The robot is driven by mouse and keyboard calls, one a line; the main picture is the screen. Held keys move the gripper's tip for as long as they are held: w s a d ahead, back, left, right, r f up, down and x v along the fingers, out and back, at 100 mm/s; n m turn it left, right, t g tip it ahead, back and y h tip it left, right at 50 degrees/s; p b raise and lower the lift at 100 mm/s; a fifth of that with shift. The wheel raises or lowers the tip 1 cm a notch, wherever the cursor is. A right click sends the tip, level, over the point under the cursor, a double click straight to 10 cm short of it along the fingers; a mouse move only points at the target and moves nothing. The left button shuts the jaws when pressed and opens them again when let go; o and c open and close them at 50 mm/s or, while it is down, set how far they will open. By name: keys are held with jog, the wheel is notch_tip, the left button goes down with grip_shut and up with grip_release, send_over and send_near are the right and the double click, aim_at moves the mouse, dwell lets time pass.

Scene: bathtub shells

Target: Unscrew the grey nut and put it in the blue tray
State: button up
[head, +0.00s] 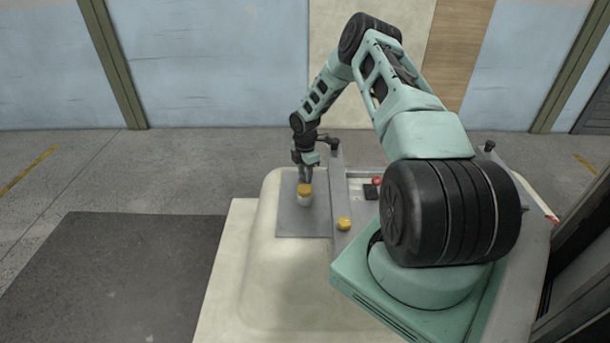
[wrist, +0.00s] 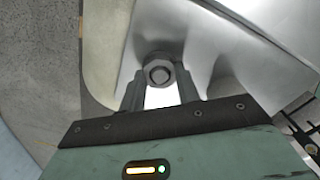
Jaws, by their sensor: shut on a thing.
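The grey nut (wrist: 158,72) shows in the wrist view as a dark grey hexagonal ring with a round centre. My gripper (wrist: 160,84) is shut on it, with one finger on each side. The nut cannot be made out in the head view. I see no blue tray in either view.
The plate lies on a pale bathtub shell (head: 258,275). A second yellow round piece (head: 344,224) sits right of the plate, beside a grey rail (head: 341,190). A black block (head: 371,191) and a red piece (head: 377,181) lie farther right, partly near my arm.

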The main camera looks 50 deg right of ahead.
jog(key=n, duration=0.6)
jog(key=shift+b, duration=0.3)
jog(key=o, duration=1.1)
jog(key=shift+c, duration=1)
jog(key=m+b, duration=0.1)
jog(key=m, duration=0.4)
jog(key=shift+f+b, duration=0.1)
jog(key=shift+b, duration=0.2)
jog(key=m, duration=0.4)
jog(key=shift+b, duration=0.4)
jog(key=m, duration=0.4)
jog(key=shift+b, duration=0.3)
jog(key=c, duration=0.9)
